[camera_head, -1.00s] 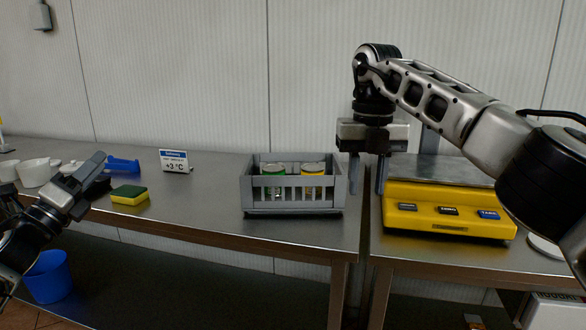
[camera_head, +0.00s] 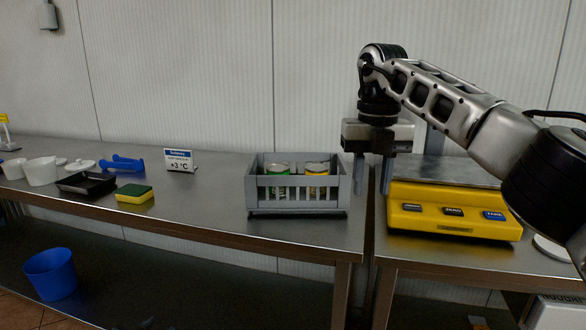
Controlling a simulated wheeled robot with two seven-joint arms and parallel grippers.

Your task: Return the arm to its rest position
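My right arm reaches in from the right in the head view. Its gripper (camera_head: 372,178) points down, with its two fingers apart and nothing between them. It hangs just right of the grey crate (camera_head: 298,207) and in front of the left part of the yellow scale (camera_head: 455,211). The crate holds a green can (camera_head: 278,180) and a yellow can (camera_head: 316,180), both upright. My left arm and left gripper are not in the picture.
On the left counter are a yellow-green sponge (camera_head: 134,194), a black tray (camera_head: 86,184), white bowls (camera_head: 40,171), a blue object (camera_head: 122,163) and a temperature sign (camera_head: 178,160). A blue bucket (camera_head: 51,275) stands below. The counter between sponge and crate is clear.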

